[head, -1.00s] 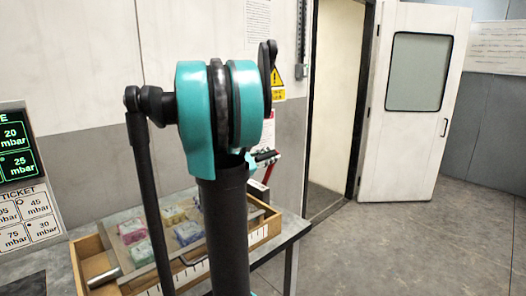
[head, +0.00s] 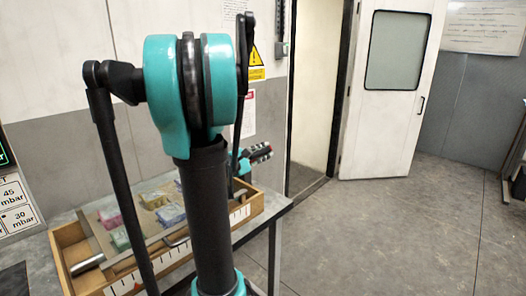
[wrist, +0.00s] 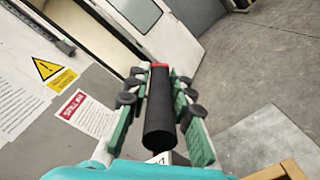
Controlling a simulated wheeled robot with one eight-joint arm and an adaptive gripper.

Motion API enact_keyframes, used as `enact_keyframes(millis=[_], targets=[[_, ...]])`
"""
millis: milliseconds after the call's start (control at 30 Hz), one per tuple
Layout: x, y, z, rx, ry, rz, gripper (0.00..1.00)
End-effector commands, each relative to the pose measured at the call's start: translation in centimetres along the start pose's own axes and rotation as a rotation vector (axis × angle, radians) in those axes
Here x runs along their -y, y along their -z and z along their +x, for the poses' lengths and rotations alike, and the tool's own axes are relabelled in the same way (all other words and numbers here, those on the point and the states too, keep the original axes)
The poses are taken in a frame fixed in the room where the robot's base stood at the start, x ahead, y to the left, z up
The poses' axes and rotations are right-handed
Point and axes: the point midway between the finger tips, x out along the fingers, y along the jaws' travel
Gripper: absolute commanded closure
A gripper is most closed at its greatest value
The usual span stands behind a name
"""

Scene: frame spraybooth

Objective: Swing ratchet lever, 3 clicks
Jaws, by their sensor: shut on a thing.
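My gripper (wrist: 160,100) is in the middle of the wrist view. Its green-and-grey fingers with dark pads are closed on a black cylindrical handle (wrist: 160,118) with a red far end. The handle lies lengthwise between the fingers and points away from the wrist. In the head view my gripper (head: 258,155) is small and partly hidden behind my own arm, held above the right end of the table. I cannot tell whether the handle belongs to the ratchet lever. No ratchet mechanism shows clearly in either view.
A wooden tray (head: 71,236) with several coloured packets stands on a grey table (head: 277,211) behind my arm. A pressure board (head: 17,203) is at the left edge. A doorway with a white door (head: 388,135) is at the back. The floor (head: 400,235) at right is clear.

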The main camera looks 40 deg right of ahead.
Motion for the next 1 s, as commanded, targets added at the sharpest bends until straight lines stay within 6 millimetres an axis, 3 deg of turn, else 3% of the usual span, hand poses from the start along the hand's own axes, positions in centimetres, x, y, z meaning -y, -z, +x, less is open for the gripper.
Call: enact_keyframes(millis=[167,200,333,733,1000], targets=[[-0.1,0.1,0.0,-0.002,-0.001,0.001,1.00],[-0.1,0.1,0.0,-0.002,-0.001,0.001,0.76],[-0.1,0.1,0.0,-0.002,-0.001,0.000,0.61],[0.0,0.0,-0.6,-0.001,0.000,-0.001,0.61],[-0.1,0.1,-4.5,-0.005,-0.003,-0.001,0.61]])
